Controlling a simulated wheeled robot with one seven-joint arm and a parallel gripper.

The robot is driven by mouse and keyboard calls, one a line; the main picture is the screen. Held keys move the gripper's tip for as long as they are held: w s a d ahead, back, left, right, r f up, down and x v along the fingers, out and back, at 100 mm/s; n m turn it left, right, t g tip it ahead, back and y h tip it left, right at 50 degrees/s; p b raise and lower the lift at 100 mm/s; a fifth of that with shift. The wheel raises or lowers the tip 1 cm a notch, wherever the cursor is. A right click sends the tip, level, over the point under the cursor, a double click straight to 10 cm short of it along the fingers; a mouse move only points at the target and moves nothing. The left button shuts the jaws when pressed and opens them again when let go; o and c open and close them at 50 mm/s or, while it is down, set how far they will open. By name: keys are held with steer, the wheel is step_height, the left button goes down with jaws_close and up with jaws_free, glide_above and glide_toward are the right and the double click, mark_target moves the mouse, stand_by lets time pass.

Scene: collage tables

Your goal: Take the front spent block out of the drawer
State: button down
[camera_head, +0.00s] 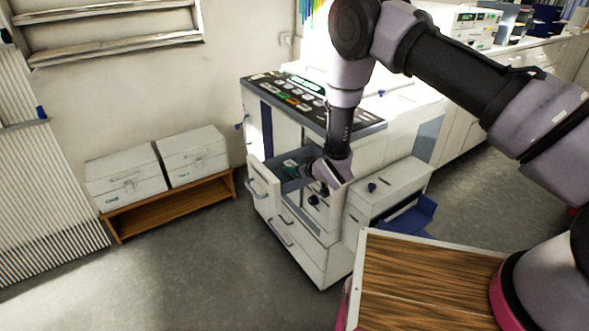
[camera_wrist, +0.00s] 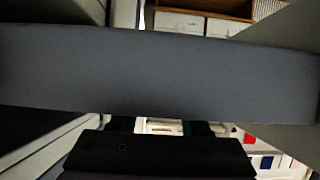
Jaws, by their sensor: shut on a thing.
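The open drawer (camera_head: 263,188) sticks out of the front of the white machine, below its dark control panel. My gripper (camera_head: 311,173) is down at the drawer's right side, low over its opening. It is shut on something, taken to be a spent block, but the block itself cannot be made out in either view. In the wrist view, a wide plain grey slab crosses the picture close to the camera; I cannot tell if it is the drawer wall. Below it, the dark gripper body (camera_wrist: 160,155) shows, with the fingertips mostly hidden. Small green and dark things (camera_head: 291,166) lie in the drawer.
The white machine (camera_head: 400,110) stands against the wall with a closed lower drawer (camera_head: 285,236). A white box with a blue tray (camera_head: 410,215) juts out at its right. A wood-topped table (camera_head: 425,285) is in front. Two white boxes (camera_head: 125,178) stand on a wooden bench.

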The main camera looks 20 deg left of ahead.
steer(key=shift+c, duration=1.5)
jaws_free()
steer(key=v, duration=1)
steer(key=shift+s+d+r, duration=0.2)
steer(key=shift+s+d, duration=0.05)
steer(key=shift+d, duration=0.05)
